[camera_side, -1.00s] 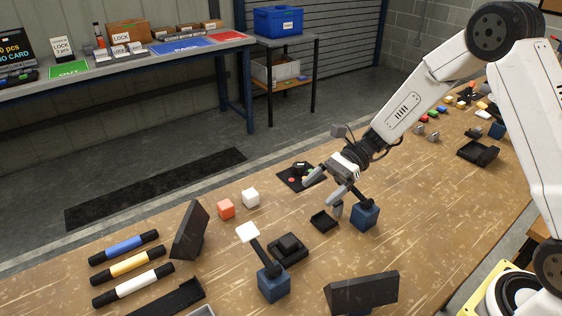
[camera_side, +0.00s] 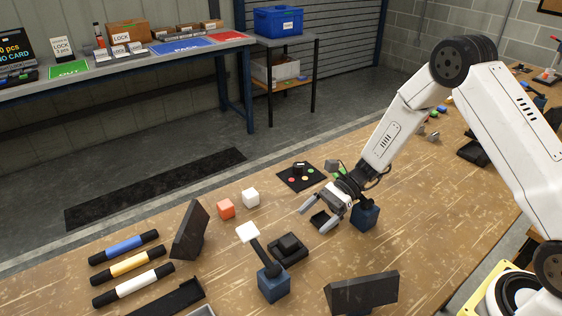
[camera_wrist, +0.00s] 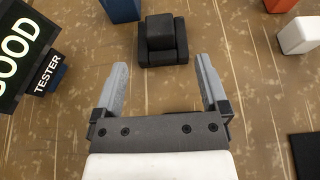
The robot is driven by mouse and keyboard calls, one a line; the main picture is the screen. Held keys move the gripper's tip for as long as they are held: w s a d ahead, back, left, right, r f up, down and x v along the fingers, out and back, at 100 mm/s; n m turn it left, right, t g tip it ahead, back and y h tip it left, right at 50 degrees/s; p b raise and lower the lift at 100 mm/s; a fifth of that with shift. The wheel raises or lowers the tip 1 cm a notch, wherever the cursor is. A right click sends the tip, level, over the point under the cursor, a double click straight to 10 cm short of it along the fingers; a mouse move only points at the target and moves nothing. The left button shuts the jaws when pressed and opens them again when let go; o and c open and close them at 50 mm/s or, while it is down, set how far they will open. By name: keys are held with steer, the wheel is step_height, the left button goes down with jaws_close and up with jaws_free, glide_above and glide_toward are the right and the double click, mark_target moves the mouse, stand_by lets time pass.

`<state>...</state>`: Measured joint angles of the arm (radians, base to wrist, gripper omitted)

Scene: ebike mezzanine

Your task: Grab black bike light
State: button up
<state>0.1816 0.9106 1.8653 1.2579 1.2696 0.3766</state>
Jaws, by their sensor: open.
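A black block, which looks like the black bike light (camera_side: 288,242), sits in a low black holder (camera_side: 290,256) near the middle of the bench. In the wrist view the black block (camera_wrist: 160,32) and its holder (camera_wrist: 163,57) are ahead of the fingertips, between their lines. My gripper (camera_side: 316,220) is open and empty, above the bench to the right of and behind the block in the side view. Both fingers of my gripper (camera_wrist: 161,66) show apart in the wrist view, with nothing between them.
A blue block with a white-tipped post (camera_side: 272,284) stands close in front of the holder. A tester display (camera_wrist: 26,45) is at left in the wrist view. Orange (camera_side: 226,209) and white (camera_side: 251,198) cubes lie behind. A dotted black mat (camera_side: 288,179) lies farther back.

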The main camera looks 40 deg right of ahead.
mark_target(293, 237)
steer(key=shift+a+f, duration=0.15)
steer(key=shift+a, duration=0.15)
steer(key=shift+x, duration=3.05)
jaws_close()
steer(key=shift+r, duration=0.85)
steer(key=s+d+r, duration=0.4)
steer(key=s+r, duration=0.7)
steer(key=s, duration=0.2)
steer(key=shift+s+r, duration=0.25)
